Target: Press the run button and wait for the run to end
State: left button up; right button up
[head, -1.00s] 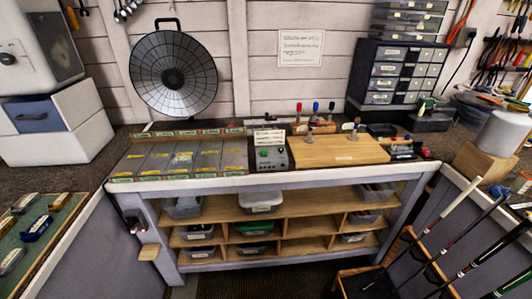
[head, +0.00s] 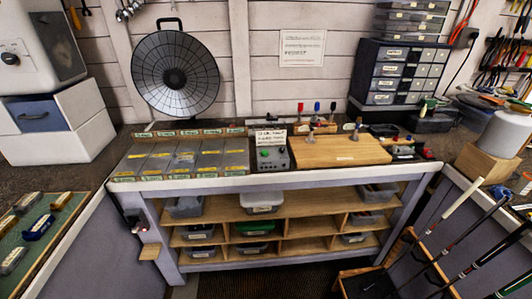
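A small grey control box (head: 273,161) stands on the workbench, left of a wooden board. It has a green button (head: 265,153) and dark knobs on its face. A white card with handwriting (head: 270,140) stands at the back of the box. Which control is the run button is too small to read. Neither of my grippers is in the head view, and nothing touches the box.
A compartment tray (head: 180,158) lies left of the box, and the wooden board (head: 338,150) lies right of it. A round black mesh dish (head: 175,78) leans at the wall. Golf clubs (head: 448,228) stand at the lower right. The bench front edge (head: 280,181) is clear.

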dwell(0.3)
grip_shut()
jog(key=shift+s, duration=0.1)
dwell(1.2)
